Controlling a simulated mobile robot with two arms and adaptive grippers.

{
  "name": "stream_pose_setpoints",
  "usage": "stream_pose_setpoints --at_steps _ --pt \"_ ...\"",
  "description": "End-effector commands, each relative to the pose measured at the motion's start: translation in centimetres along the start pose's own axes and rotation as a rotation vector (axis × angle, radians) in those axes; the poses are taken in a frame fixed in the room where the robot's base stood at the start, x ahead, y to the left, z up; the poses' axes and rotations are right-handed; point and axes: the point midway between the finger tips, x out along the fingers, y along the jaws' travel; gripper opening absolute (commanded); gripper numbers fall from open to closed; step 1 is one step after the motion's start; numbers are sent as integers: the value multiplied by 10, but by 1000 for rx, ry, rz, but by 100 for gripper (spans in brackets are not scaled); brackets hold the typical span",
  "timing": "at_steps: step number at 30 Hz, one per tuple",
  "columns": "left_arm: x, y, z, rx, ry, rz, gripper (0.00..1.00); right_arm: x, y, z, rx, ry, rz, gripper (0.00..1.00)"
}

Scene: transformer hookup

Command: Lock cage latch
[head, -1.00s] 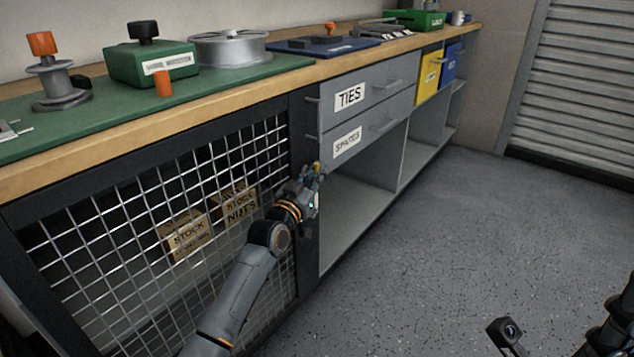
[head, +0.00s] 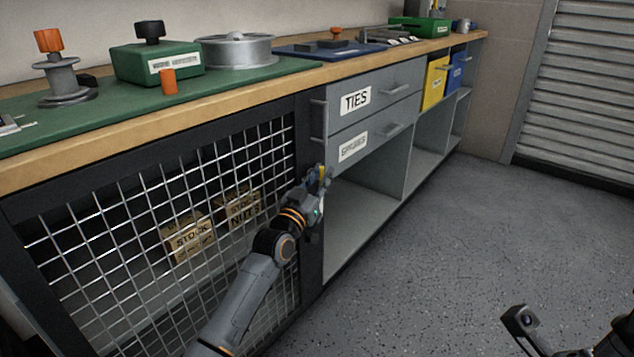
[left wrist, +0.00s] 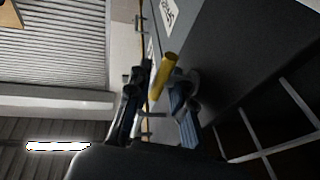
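The mesh cage door (head: 107,185) has a dark frame and fills the lower left of the head view. A small yellow latch handle (head: 322,172) shows at the frame's right post. In the left wrist view the handle (left wrist: 162,76) is a yellow cylinder standing between my finger tips. My left gripper (head: 318,182) is at the latch. Its two fingers (left wrist: 158,100) are apart, one on each side of the handle, with a gap visible on the left side. Contact with the handle cannot be made out. The rest of the latch is hidden by the gripper. My right gripper is not clearly seen.
Grey drawers (head: 372,105) and open shelving stand just right of the latch, with protruding drawer handles. The wooden worktop (head: 270,92) runs above the cage. Stock boxes (head: 190,240) sit behind the mesh.

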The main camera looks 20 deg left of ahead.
Motion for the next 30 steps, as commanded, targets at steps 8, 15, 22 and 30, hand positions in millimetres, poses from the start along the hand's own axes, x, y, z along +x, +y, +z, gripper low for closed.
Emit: stream_pose_setpoints --at_steps 8,15,22,30 --pt "-40 0 2 0 -3 0 22 0 0 0 0 0 0 0" --pt "-90 0 2 1 -3 0 22 0 0 0 0 0 -1 0" --pt "-116 -1 1 1 -1 -1 22 0 0 0 0 0 -1 0" --pt "-119 -1 0 1 0 -1 22 0 0 0 0 0 -1 0"
